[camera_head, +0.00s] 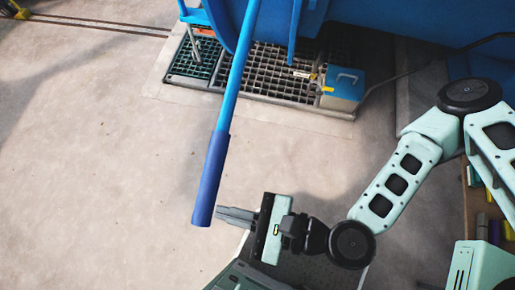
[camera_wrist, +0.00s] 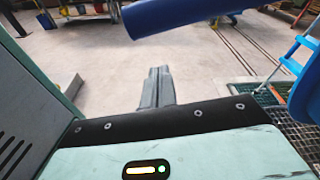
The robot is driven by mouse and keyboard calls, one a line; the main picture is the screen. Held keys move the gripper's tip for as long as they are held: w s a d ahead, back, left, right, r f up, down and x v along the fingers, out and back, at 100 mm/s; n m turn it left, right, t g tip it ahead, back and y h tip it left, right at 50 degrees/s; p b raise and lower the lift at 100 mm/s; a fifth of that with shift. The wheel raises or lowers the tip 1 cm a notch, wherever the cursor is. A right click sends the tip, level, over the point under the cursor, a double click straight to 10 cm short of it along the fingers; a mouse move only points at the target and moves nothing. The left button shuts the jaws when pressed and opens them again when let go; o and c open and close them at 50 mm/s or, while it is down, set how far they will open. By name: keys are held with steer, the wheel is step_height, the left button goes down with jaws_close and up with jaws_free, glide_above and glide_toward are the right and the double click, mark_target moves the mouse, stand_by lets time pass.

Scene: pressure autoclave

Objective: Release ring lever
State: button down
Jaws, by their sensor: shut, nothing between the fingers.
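The ring lever is a long blue bar with a darker blue grip (camera_head: 211,180) at its lower end, running up to the blue machine in the head view. In the wrist view the dark blue grip (camera_wrist: 185,12) crosses the top, beyond and above my fingertips. My gripper (camera_head: 222,215) is shut and empty, its fingers pointing left at the lower end of the grip in the head view. I cannot tell from the head view whether they touch; in the wrist view the fingers (camera_wrist: 157,88) look apart from it. The lever's upper joint is out of view.
The blue machine body (camera_head: 400,25) fills the top right, above a dark floor grate (camera_head: 265,75) with a blue box (camera_head: 343,85) on it. A blue ladder (camera_wrist: 300,60) stands at the right in the wrist view. Open concrete floor (camera_head: 90,150) lies to the left.

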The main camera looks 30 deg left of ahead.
steer(key=f+p+v, duration=0.1)
steer(key=p+v, duration=0.3)
steer(key=v, duration=0.3)
steer(key=shift+r, duration=0.25)
steer(key=shift+w+d, duration=0.1)
steer(key=shift+w, duration=0.05)
